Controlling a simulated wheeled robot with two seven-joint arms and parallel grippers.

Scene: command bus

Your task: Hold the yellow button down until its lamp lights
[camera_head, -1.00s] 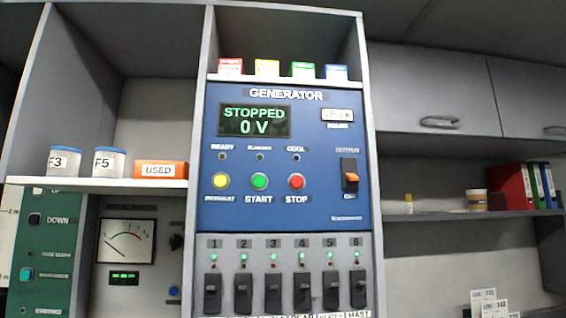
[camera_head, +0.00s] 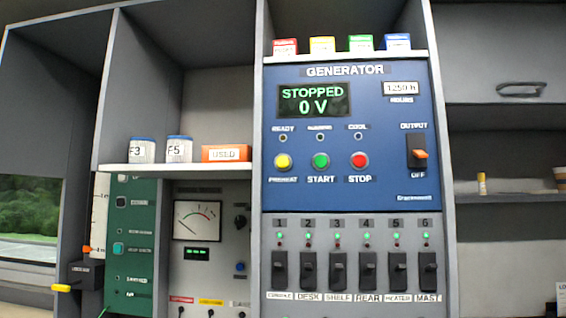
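The yellow button (camera_head: 283,161), labelled PREHEAT, is on the left of the blue generator panel (camera_head: 400,190). Nothing covers it. The READY lamp (camera_head: 283,138) above it looks dark. The green START button (camera_head: 320,161) and the red STOP button (camera_head: 359,161) sit to its right. The display (camera_head: 314,100) reads STOPPED, 0 V. The output switch (camera_head: 417,153) with an orange tip is at the panel's right, by the label OFF. Neither of my grippers shows in the head view.
Several numbered black switches (camera_head: 338,271) line the grey panel below. A shelf (camera_head: 180,168) at left carries two jars and an orange USED box (camera_head: 226,153). A green panel (camera_head: 135,240) and a dial meter (camera_head: 198,221) are under it. A window (camera_head: 30,215) is at far left.

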